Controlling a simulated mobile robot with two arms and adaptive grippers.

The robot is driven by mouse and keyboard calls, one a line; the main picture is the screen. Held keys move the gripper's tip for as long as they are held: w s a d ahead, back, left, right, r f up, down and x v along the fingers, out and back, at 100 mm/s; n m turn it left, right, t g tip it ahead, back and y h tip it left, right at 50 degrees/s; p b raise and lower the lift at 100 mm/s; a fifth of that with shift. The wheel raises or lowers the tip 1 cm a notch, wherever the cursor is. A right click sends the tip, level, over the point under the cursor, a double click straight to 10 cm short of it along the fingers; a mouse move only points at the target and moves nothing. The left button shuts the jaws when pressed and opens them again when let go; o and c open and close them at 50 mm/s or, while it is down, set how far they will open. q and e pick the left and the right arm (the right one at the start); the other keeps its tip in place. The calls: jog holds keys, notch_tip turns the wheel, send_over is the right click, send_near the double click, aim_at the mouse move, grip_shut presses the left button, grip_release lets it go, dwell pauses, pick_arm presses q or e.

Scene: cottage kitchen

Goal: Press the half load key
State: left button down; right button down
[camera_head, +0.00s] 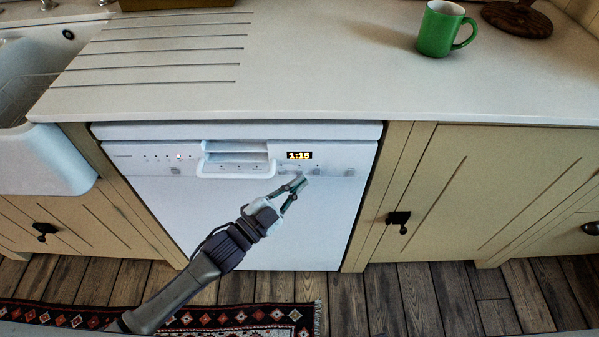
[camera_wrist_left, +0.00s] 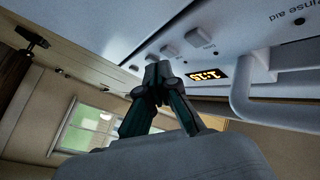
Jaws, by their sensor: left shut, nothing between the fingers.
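A white dishwasher (camera_head: 240,225) stands under the counter, its door shut. Its control panel (camera_head: 225,158) has a lit display (camera_head: 299,155) that reads about 1:15. Small keys sit below and beside the display; in the left wrist view, light grey keys (camera_wrist_left: 200,37) run along the panel. Their labels are too small or blurred to tell which one is half load. My left gripper (camera_head: 301,179) is shut and empty, just below the keys under the display. In the left wrist view, its closed fingertips (camera_wrist_left: 158,70) are close to the panel; I cannot tell whether they touch it.
The dishwasher handle (camera_head: 235,173) sticks out left of the gripper; it also shows in the left wrist view (camera_wrist_left: 250,105). A green mug (camera_head: 438,30) stands on the counter (camera_head: 330,60). Cupboards flank the dishwasher. A patterned rug (camera_head: 235,316) lies on the wooden floor.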

pick_arm(q)
jog(key=shift+w, duration=0.25)
pick_arm(e)
jog(key=shift+w+r, duration=0.15)
jog(key=shift+w, duration=0.1)
